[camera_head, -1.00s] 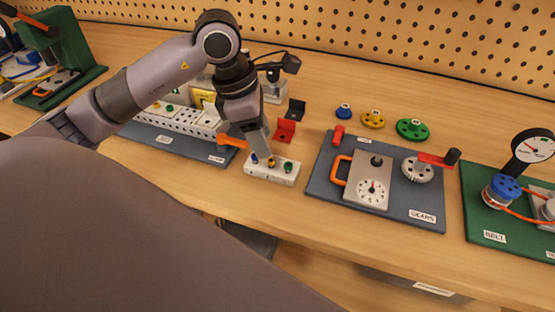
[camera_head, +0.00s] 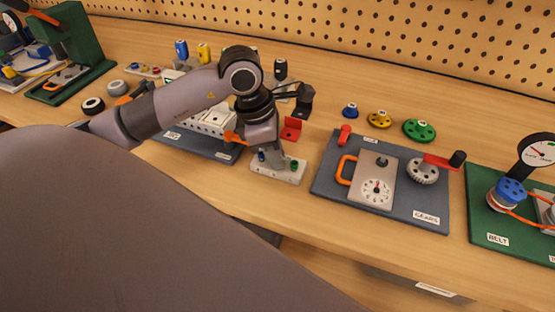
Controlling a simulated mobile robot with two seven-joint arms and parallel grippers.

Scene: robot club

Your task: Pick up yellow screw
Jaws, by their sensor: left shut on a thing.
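A white block (camera_head: 288,178) on the bench holds a blue screw (camera_head: 262,155) at its left end and a green screw (camera_head: 294,165) at its right end. My left gripper (camera_head: 277,161) reaches down to the middle of the block, between these two. It is shut on the yellow screw, which its fingers hide now. I cannot tell whether the screw is still seated in the block. My right gripper is not in view.
A red bracket (camera_head: 291,129) stands just behind the block. To the right is a dark gears board (camera_head: 333,193) with an orange handle. A perforated white part on a dark board (camera_head: 224,155) is left.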

